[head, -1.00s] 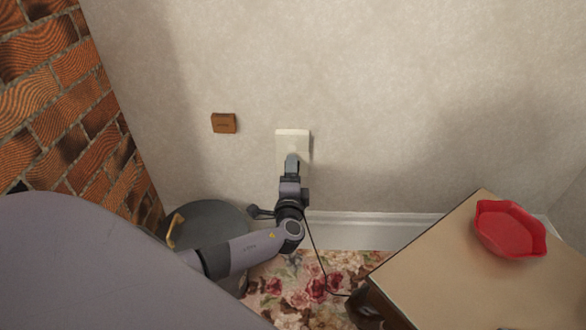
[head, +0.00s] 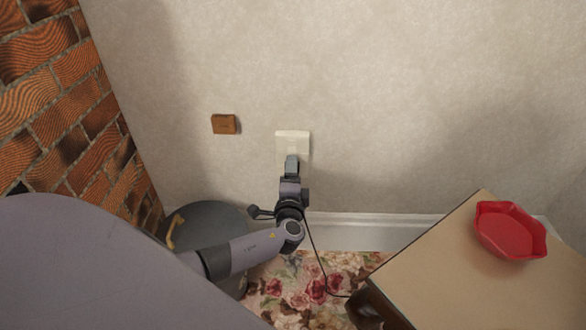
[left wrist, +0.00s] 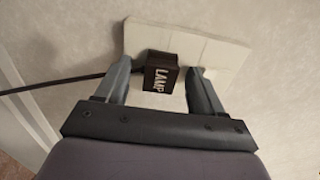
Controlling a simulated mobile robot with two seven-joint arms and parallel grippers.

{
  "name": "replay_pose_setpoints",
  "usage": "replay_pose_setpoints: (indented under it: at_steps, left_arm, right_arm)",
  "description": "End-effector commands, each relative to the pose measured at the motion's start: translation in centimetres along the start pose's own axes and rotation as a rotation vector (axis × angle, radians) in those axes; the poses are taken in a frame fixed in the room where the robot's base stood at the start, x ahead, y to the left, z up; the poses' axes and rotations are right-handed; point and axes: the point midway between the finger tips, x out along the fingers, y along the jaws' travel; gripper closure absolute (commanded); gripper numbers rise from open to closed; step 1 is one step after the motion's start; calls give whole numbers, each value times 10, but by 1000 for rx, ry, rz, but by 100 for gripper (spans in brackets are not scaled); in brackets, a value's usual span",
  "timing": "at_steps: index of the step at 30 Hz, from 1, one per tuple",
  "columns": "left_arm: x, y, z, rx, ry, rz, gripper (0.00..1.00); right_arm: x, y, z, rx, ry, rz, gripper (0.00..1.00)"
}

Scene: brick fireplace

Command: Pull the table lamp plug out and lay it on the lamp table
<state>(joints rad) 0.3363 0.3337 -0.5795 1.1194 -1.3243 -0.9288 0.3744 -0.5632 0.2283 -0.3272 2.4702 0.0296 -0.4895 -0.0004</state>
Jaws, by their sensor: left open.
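The black lamp plug (left wrist: 161,74), marked "LAMP", sits in the white wall outlet plate (left wrist: 205,44). The outlet plate also shows in the head view (head: 292,140), where my gripper hides the plug. My left gripper (left wrist: 158,82) is open, with one finger on each side of the plug and a gap showing beside it. In the head view my left gripper (head: 291,165) is up against the lower part of the plate. A dark cord (head: 316,250) hangs down to the floor by the lamp table (head: 440,265). My right gripper is not in view.
A red dish (head: 508,230) is on the back right of the lamp table; the tabletop left of it is bare. A brown wooden block (head: 223,124) is on the wall. A dark round container with a brass handle (head: 205,222) stands at the left, near the brick fireplace (head: 70,115).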

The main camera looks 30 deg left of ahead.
Motion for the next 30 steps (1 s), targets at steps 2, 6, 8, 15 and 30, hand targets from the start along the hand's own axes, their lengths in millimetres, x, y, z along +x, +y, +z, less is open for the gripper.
replay_pose_setpoints:
  at_steps: [2, 6, 8, 15, 30]
  left_arm:
    - [0, 0, 0, 0, -1, 0, 32]
    - [0, 0, 0, 0, 0, 0, 45]
    - [0, 0, 0, 0, 0, 0, 64]
    - [0, 0, 0, 0, 0, -1, 100]
    - [-18, -1, 0, 0, 0, 0, 100]
  right_arm:
    - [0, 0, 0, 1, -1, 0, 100]
    - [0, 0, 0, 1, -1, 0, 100]
    - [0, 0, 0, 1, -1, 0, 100]
    - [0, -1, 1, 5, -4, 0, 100]
    - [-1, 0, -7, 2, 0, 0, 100]
